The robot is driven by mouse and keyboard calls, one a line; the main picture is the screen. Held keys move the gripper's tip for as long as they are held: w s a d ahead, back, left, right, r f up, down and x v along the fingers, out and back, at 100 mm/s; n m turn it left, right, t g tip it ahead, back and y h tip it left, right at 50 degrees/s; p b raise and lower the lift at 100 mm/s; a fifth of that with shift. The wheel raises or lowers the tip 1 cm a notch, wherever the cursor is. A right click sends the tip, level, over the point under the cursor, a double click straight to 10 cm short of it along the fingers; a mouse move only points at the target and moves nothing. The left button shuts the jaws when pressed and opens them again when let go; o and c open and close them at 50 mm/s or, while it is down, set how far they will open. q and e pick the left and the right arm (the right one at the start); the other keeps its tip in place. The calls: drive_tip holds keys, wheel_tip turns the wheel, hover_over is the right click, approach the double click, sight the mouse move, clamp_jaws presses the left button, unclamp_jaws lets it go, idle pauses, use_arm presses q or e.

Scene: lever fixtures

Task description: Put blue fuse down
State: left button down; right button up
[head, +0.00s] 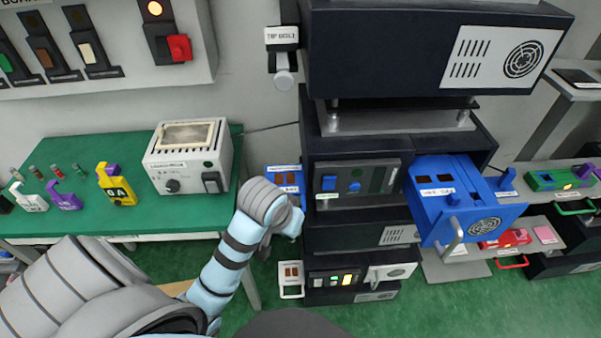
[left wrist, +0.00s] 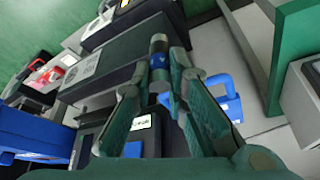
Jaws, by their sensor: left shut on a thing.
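The blue fuse (left wrist: 158,60) shows in the left wrist view as a dark cylinder with a blue band. My left gripper (left wrist: 161,78) is shut on it, and the fuse points up out of the fingertips. In the head view my left wrist is in front of the black cabinet's left side; its fingers are mostly hidden and I cannot make out the fuse there. A blue drawer (head: 483,213) with dark slots stands pulled out of the cabinet at right. A small blue slotted holder (head: 285,169) is partly behind my wrist. My right gripper is not in view.
The green table (head: 125,200) at left holds several small fuses, coloured tags (head: 117,186) and a grey heater-like box (head: 188,158). The black cabinet (head: 350,150) stands in the middle. A white slotted holder (head: 291,279) sits low. Shelves with trays (head: 562,178) are at right.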

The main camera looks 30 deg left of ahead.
use_arm(q)
drive_tip(key=s+a+r+n+p, duration=0.1)
drive_tip(key=s+a+r+p, duration=0.1)
drive_tip(key=s+a+r, duration=0.4)
hover_over(285, 178)
drive_tip(key=shift+s+d+f+y, duration=0.1)
drive_tip(key=shift+s+f+y, duration=0.2)
drive_tip(key=shift+s+f, duration=0.15)
drive_tip(key=shift+x, duration=0.8)
drive_tip(key=shift+w, duration=0.2)
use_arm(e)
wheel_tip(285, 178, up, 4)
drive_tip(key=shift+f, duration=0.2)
use_arm(q)
drive_tip(key=shift+f, duration=0.15)
drive_tip(key=c, duration=1.6)
unclamp_jaws()
drive_tip(key=shift+s, duration=0.1)
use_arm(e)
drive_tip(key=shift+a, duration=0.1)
